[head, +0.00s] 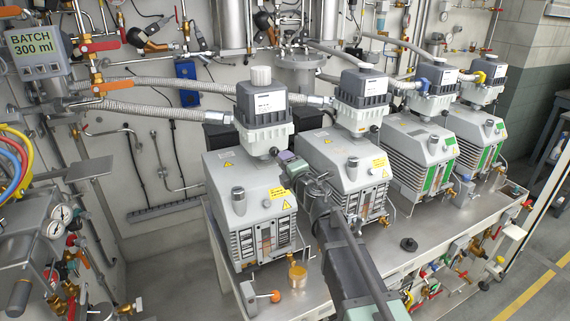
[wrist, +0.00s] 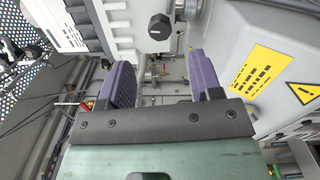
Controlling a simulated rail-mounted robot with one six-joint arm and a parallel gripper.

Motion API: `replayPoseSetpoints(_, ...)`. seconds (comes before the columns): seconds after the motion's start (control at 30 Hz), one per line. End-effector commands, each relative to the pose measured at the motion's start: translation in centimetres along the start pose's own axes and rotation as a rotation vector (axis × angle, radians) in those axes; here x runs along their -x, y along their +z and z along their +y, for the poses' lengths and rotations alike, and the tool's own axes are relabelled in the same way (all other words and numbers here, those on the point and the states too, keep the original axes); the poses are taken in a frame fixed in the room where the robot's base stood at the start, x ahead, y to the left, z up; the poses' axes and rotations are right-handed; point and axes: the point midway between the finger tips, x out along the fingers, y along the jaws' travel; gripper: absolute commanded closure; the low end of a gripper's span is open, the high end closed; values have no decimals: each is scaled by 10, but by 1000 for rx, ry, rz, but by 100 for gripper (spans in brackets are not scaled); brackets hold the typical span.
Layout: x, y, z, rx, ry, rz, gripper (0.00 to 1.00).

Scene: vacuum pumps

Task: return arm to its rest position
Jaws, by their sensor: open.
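My gripper (wrist: 162,76) is open and empty in the wrist view, with its two purple finger pads apart and a gap between them. In the head view my gripper (head: 296,168) is in the space between the first pump (head: 222,178) and the second pump (head: 322,152), near their upper bodies. My own arm runs from there to the bottom edge. In the wrist view a black knob (wrist: 160,26) is beyond the finger gap, apart from the pads. A yellow warning label (wrist: 258,72) is on the grey pump housing at right.
The pumps stand in a row on a metal bench (head: 300,299), with two more at right (head: 412,146). An amber cup (head: 297,274) and an orange-ended valve (head: 275,296) are at the front. A black cap (head: 409,244) lies on the bench. Hoses (head: 165,112) cross behind.

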Motion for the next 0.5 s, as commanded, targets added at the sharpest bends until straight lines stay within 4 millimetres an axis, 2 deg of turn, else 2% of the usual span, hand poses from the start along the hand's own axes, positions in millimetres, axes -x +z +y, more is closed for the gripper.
replayPoseSetpoints(0.17, 2, 3, 0, -12, 1, -15, 41)
replayPoseSetpoints(0.27, 17, 29, -2, -115, 2, -143, 41)
replayPoseSetpoints(0.37, 60, 81, -19, -357, -25, -426, 41)
replayPoseSetpoints(0.4, 86, 103, -34, -489, -56, -569, 41)
replayPoseSetpoints(0.43, 108, 116, -49, -594, -89, -679, 41)
replayPoseSetpoints(0.47, 132, 125, -65, -701, -131, -787, 41)
replayPoseSetpoints(0.5, 164, 131, -89, -846, -199, -927, 41)
